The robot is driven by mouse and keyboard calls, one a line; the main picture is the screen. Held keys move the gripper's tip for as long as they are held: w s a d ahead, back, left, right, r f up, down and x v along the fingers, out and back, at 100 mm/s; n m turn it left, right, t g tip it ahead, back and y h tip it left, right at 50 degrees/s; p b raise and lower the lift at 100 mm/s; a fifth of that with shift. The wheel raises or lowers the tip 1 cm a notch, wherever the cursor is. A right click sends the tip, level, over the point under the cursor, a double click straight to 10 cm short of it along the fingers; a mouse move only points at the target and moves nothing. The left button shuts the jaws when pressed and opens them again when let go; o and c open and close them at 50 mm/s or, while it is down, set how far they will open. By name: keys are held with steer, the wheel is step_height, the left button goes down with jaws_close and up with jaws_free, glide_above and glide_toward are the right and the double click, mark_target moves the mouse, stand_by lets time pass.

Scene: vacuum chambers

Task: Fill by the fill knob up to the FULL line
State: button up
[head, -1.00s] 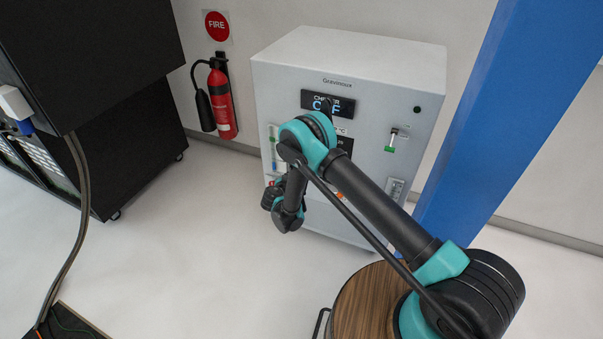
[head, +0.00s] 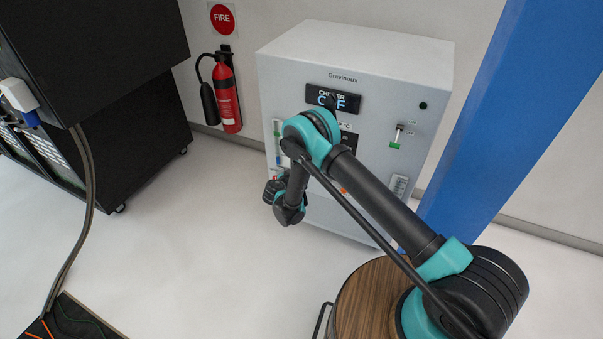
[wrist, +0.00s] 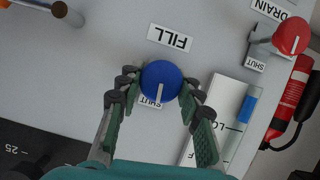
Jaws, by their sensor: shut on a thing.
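The blue fill knob (wrist: 161,81) is on the grey chiller panel in the wrist view, beside an upside-down FILL label (wrist: 170,38). Its white mark points toward the SHUT label (wrist: 151,103), partly covered by the knob. My gripper (wrist: 160,88) is shut on the knob, one finger on each side. The level gauge (wrist: 247,106) stands right of my gripper, with blue in its upper part in this picture, ending near a partly hidden LOW label. The FULL line is not readable. In the head view, my arm hides the knob and the gauge (head: 277,138) shows partly.
A red drain knob (wrist: 291,36) with DRAIN and SHUT labels is at the upper right. The chiller (head: 350,50) display partly reads OFF. A fire extinguisher (head: 226,95) hangs left of it, a black cabinet (head: 90,60) farther left, a blue post (head: 510,120) right.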

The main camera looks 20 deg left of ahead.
steer(key=n+h, duration=0.1)
steer(key=n, duration=0.1)
steer(key=shift+a+n+h, duration=0.1)
steer(key=shift+n+h, duration=0.2)
steer(key=shift+h, duration=0.1)
steer(key=o, duration=1.2)
steer(key=shift+s, duration=0.1)
steer(key=v, duration=1.2)
steer(key=shift+f, duration=0.1)
